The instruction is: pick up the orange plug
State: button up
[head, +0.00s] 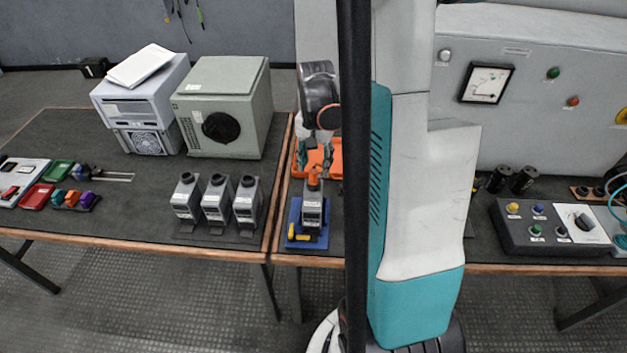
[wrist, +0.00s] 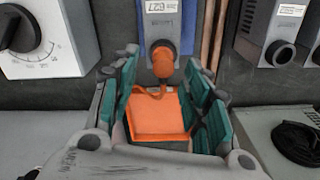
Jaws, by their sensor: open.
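The orange plug (head: 313,180) stands on top of a grey capacitor unit (head: 312,215), which rests on a blue mat (head: 293,222). My gripper (head: 315,158) is just above and behind the plug in the head view, pointing down. Its teal-padded fingers (wrist: 165,85) are wide open and hold nothing. A square orange surface (wrist: 157,117) shows between the fingers; I cannot tell whether they touch it.
An orange tray (head: 335,143) lies behind the unit. A yellow piece (head: 298,235) lies on the mat. Three similar grey units (head: 215,203) stand to the left. A dial box (wrist: 45,40) is beside my fingers in the wrist view. My column hides part of the table.

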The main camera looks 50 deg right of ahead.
aim_at(314, 171)
jog(key=f, duration=0.1)
jog(key=f+b, duration=0.1)
jog(key=f, duration=0.1)
jog(key=f+b, duration=0.1)
jog(key=f, duration=0.1)
jog(key=shift+w+d, duration=0.15)
jog(key=shift+w, duration=0.2)
grip_shut()
